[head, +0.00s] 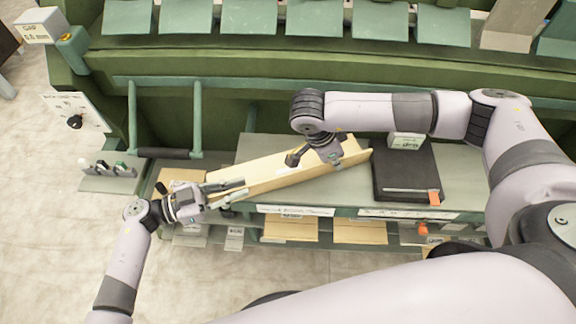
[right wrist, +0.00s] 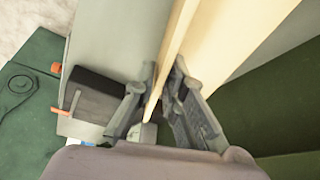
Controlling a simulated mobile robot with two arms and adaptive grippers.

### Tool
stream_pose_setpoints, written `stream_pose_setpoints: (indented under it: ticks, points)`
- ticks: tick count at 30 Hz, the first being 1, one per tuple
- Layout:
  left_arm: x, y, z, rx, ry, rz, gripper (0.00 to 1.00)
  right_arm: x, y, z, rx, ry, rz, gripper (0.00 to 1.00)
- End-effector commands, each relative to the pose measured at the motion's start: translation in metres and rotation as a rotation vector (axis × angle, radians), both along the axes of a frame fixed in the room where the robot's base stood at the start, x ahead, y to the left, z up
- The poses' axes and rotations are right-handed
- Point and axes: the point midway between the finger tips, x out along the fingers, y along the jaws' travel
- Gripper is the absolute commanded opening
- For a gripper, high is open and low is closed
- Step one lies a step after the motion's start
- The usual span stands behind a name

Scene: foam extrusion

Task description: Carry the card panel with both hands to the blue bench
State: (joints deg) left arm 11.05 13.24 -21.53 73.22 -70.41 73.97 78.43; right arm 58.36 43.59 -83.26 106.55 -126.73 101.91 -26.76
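The card panel (head: 283,173) is a long, pale-yellow board lying slantwise along the grey-green bench top, its right end farther back. My left gripper (head: 240,190) is at the panel's left end, its fingers apart; whether they touch the panel is unclear. My right gripper (head: 326,158) is over the panel's right part. In the right wrist view, the panel's edge (right wrist: 175,45) runs between the fingers of my right gripper (right wrist: 166,68), which stand apart with a small gap seeming to show on one side. The blue bench is not identifiable in view.
A black flat tray (head: 405,181) with an orange-ended piece lies right of the panel, with a small labelled box (head: 407,140) behind it. Green machinery (head: 300,62) stands behind the bench. Shelves with pale boards (head: 290,228) are below its front edge. Open floor (head: 60,230) lies left.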

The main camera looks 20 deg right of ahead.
Motion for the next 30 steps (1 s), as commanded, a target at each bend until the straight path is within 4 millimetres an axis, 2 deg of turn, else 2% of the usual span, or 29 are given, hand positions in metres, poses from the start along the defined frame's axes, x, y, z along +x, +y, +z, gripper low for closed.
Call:
stream_pose_setpoints:
  ticks: [4, 22, 30]
  points:
    - [0.000, 0.000, 0.000, 0.000, 0.000, 0.000, 0.00, 0.000, 0.000, 0.000, 0.000, 0.000, 0.000, 0.00]
    - [0.000, 0.000, 0.001, 0.000, 0.000, 0.000, 0.00, 0.000, 0.000, 0.001, 0.000, -0.001, -0.001, 0.00]
    - [0.000, 0.000, 0.016, 0.000, 0.000, 0.000, 0.00, 0.001, 0.000, 0.017, 0.000, -0.001, -0.001, 0.00]
